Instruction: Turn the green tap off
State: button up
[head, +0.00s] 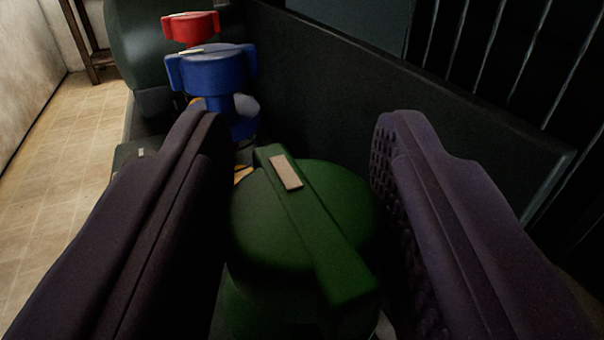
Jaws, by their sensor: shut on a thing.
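The green tap (262,217) is close in the head view, at the lower middle. It has a round top with a raised bar handle across it, and a pale tan mark near the bar's far end. The bar runs from the upper left to the lower right. My gripper (292,135) has one dark padded finger on each side of the green tap, and it is shut on the tap. The exact contact places are hidden low in the picture. The green tap's lower part is mostly hidden.
A blue tap (212,72) stands beyond the green one, and a red tap (190,28) stands behind that. A dark panel (400,100) runs along the right, with thin bars beyond it. Tiled floor (75,140) lies open at the left.

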jog(key=o, duration=0.9)
jog(key=shift+s, duration=0.1)
jog(key=s+p, duration=0.2)
jog(key=s, duration=0.5)
jog(key=shift+s, duration=0.3)
